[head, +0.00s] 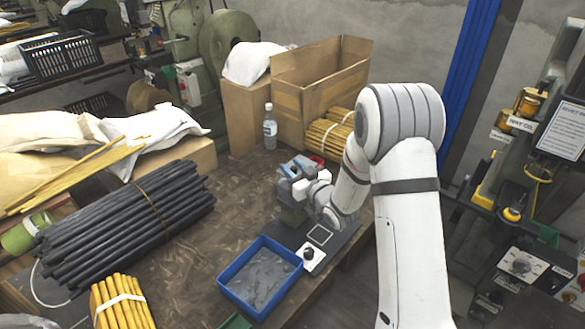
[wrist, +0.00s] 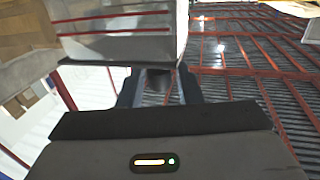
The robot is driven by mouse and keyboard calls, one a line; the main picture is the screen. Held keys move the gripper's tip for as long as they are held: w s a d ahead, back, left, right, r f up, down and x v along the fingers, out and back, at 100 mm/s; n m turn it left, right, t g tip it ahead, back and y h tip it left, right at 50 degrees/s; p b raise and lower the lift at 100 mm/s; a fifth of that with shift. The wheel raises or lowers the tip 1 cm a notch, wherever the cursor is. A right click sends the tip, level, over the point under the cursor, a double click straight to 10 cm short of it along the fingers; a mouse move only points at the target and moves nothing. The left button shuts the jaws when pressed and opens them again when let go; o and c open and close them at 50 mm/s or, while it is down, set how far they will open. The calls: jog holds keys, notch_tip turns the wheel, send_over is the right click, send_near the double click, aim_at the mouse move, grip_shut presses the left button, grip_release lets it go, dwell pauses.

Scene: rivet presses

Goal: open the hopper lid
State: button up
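The hopper machine (head: 290,213) is a small grey unit on the bench, with a dark base plate. My gripper (head: 303,180) is at its top, and my wrist hides much of the machine. In the wrist view a pale, glossy panel (wrist: 118,45) with red lines and a dark lower edge lies just beyond my gripper (wrist: 159,90); it looks like the hopper lid, but I cannot be sure. The two dark fingers stand apart with a small dark piece (wrist: 158,78) between them. I cannot tell whether they press on it. The lid's position is unclear in the head view.
A blue tray (head: 227,286) of grey material is in front of the machine, next to a white box with a black knob (head: 312,257). Black rods (head: 120,215) lie at left. A bottle (head: 270,128) and a cardboard box (head: 322,75) stand behind. Bare bench lies between rods and machine.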

grip_shut()
jog(key=shift+a+y, duration=0.1)
jog(key=shift+y, duration=0.2)
